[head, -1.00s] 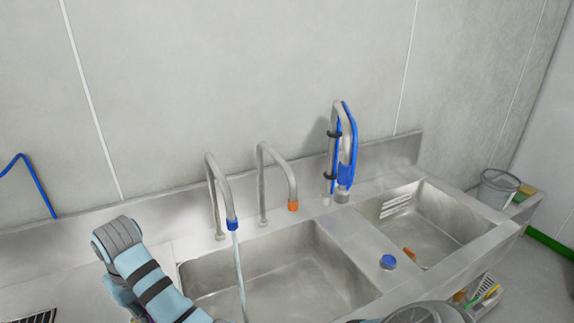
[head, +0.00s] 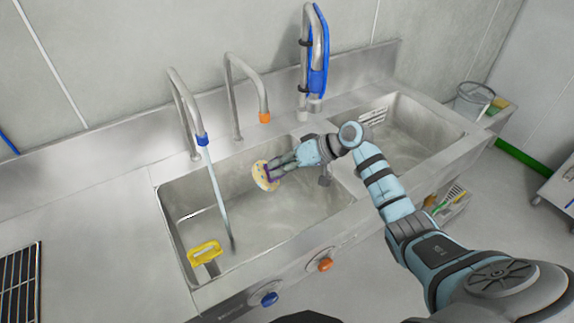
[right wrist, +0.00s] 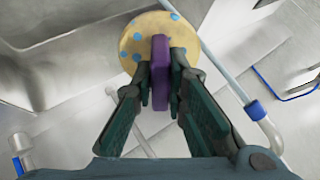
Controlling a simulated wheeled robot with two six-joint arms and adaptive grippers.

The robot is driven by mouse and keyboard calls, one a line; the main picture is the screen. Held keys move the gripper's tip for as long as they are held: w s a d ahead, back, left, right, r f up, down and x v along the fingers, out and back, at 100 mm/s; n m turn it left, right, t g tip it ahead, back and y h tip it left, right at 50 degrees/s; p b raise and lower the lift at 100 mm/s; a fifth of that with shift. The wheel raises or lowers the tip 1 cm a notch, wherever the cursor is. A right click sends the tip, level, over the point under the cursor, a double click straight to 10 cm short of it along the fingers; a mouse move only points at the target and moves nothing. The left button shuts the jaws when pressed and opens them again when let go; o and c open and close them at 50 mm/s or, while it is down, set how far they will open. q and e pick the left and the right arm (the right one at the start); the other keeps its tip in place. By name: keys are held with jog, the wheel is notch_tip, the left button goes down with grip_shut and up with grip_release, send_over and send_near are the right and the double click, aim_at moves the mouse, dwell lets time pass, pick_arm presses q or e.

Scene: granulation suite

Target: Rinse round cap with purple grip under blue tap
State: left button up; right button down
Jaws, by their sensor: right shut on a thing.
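The round cap (head: 265,176) is pale yellow with blue spots. It hangs over the left basin, to the right of the water stream in the head view. My right gripper (head: 278,167) is shut on its purple grip, which shows clearly between the fingers in the right wrist view (right wrist: 161,75). The blue tap (head: 202,140) has a blue-tipped spout, and water runs from it into the basin. It also shows in the right wrist view (right wrist: 255,110), where its stream runs up to the cap's edge; I cannot tell whether it touches. My left gripper is out of view.
The left basin's wall (head: 178,235) surrounds a yellow-handled item (head: 204,252) at its front left. An orange-tipped tap (head: 264,117) and a blue-hosed sprayer (head: 316,60) stand behind. Blue (head: 265,298) and orange (head: 324,264) knobs are on the sink front. The right basin (head: 410,135) lies beyond my arm.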

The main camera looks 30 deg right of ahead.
jog(key=shift+d+r+t, duration=0.3)
jog(key=shift+r+t, duration=0.1)
jog(key=shift+r, duration=0.15)
jog(key=w+a+f+b, duration=0.2)
jog(key=w+a+b, duration=0.3)
jog(key=a, duration=0.6)
jog(key=shift+w+a+f+b, duration=0.3)
jog(key=shift+w+b, duration=0.1)
jog(key=shift+w, duration=0.95)
jog(key=shift+w+d+b, duration=0.35)
jog(key=shift+w+b, duration=0.2)
